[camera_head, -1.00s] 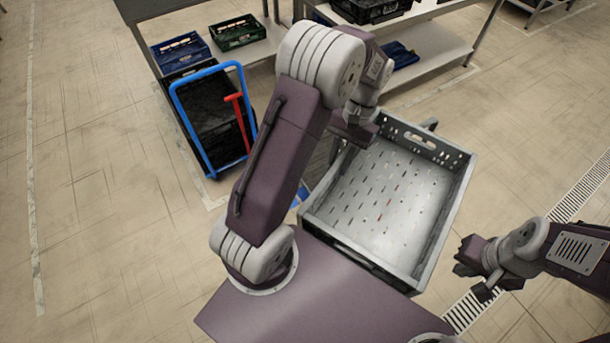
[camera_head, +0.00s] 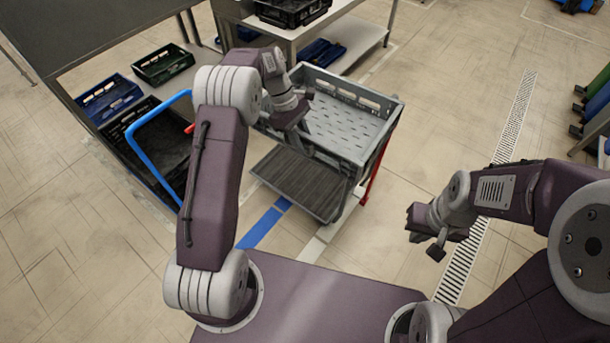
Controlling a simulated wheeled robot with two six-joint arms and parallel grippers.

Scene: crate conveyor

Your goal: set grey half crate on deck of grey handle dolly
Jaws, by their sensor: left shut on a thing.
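The grey half crate (camera_head: 376,93), open-topped with a slotted floor, is at upper centre. My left gripper (camera_head: 291,117) is shut on its near-left wall; the fingertips are partly hidden. Below the crate is a grey cart with a dark ribbed deck (camera_head: 300,181), which looks like the grey handle dolly. The crate stands well above this deck; I cannot tell whether anything but my gripper bears it. My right gripper (camera_head: 428,241) is open and empty, to the lower right of the crate.
A blue-handled trolley (camera_head: 145,160) with black crates stands at left. Blue (camera_head: 109,99) and green (camera_head: 163,64) crates lie behind it. A table (camera_head: 330,24) holding a black crate is at the back.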

